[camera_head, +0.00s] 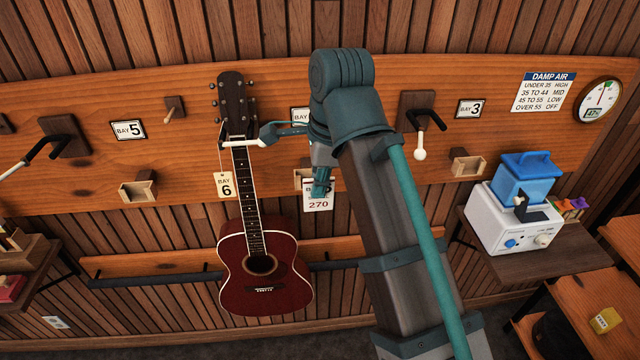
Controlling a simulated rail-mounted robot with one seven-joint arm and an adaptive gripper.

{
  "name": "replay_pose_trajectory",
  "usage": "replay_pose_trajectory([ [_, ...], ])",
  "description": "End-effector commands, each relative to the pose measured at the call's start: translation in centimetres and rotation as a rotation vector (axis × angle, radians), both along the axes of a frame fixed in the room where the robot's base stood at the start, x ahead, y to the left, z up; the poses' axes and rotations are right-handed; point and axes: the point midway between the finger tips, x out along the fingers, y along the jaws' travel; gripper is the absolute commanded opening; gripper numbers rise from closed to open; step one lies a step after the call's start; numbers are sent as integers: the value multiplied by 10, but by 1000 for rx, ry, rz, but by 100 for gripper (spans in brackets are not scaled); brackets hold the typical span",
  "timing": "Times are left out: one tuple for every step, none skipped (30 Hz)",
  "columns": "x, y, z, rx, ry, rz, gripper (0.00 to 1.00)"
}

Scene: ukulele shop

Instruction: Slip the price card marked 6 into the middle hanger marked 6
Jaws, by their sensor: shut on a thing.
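My gripper (321,190) is shut on a white price card (318,204) that reads 270 in red; the larger marking above it is mostly covered by the fingers. The card is upright, in front of or at the middle wooden card holder (299,176), which is partly hidden behind my gripper. I cannot tell whether the card is inside the holder or apart from it. The middle hanger (252,140) holds a dark red guitar (262,268) by its neck. A cream tag reading BAY 6 (224,184) hangs by the guitar's neck.
A middle bay plate (299,115) has its number hidden by my arm. Plates BAY 5 (128,129) and BAY 3 (470,108) flank it. Empty-looking holders are at left (138,190) and right (467,164). Side hangers (60,138) (421,125) stick out. A blue-topped humidifier (522,190) stands right.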

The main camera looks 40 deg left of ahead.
Motion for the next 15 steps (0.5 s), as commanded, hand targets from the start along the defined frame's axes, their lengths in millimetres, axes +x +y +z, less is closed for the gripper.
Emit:
replay_pose_trajectory([
  [3,3,0,0,0,0,0],
  [4,4,0,0,0,0,0],
  [6,5,0,0,0,0,0],
  [7,7,0,0,0,0,0],
  [9,8,0,0,0,0,0],
  [11,10,0,0,0,-1,0],
  [12,11,0,0,0,-1,0],
  [14,12,0,0,0,-1,0],
  [16,14,0,0,0,-1,0],
  [17,15,-1,0,0,-1,0],
  [19,17,-1,0,0,-1,0],
  [20,18,-1,0,0,-1,0],
  [22,19,-1,0,0,-1,0],
  [23,21,-1,-1,1,-1,0],
  [25,22,-1,-1,1,-1,0],
])
